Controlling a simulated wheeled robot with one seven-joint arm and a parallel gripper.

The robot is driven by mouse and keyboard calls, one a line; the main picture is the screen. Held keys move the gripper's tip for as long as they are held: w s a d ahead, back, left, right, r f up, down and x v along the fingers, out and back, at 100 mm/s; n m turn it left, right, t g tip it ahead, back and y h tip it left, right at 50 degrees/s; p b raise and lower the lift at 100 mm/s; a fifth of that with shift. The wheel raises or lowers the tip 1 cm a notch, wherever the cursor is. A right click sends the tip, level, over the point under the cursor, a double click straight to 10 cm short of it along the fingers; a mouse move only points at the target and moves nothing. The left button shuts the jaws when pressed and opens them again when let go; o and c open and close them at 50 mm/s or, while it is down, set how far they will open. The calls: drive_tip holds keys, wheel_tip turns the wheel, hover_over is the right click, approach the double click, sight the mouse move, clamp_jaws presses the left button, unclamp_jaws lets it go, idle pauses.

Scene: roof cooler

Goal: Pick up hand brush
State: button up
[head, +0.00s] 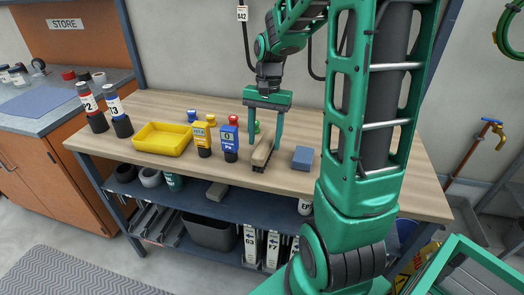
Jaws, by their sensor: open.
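The hand brush (262,153), with a tan wooden back and dark bristles below, lies on the wooden workbench (295,182) near its front edge. My green gripper (265,143) points down directly over the brush. Its two fingers are apart, one toward the left and one toward the right of the brush. The fingertips are close to the brush, but I cannot tell whether they touch it. The left finger partly overlaps the items behind it.
A blue block (302,158) lies just right of the brush. A yellow tray (162,139) sits farther left. A shelf (225,209) with bins is below the bench.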

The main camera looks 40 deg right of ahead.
drive_tip(key=shift+s+a+f, duration=0.1)
drive_tip(key=shift+a+f, duration=0.05)
drive_tip(key=shift+f, duration=0.95)
drive_tip(key=c, duration=1.2)
drive_tip(key=shift+c, duration=0.2)
drive_tip(key=shift+r, duration=0.1)
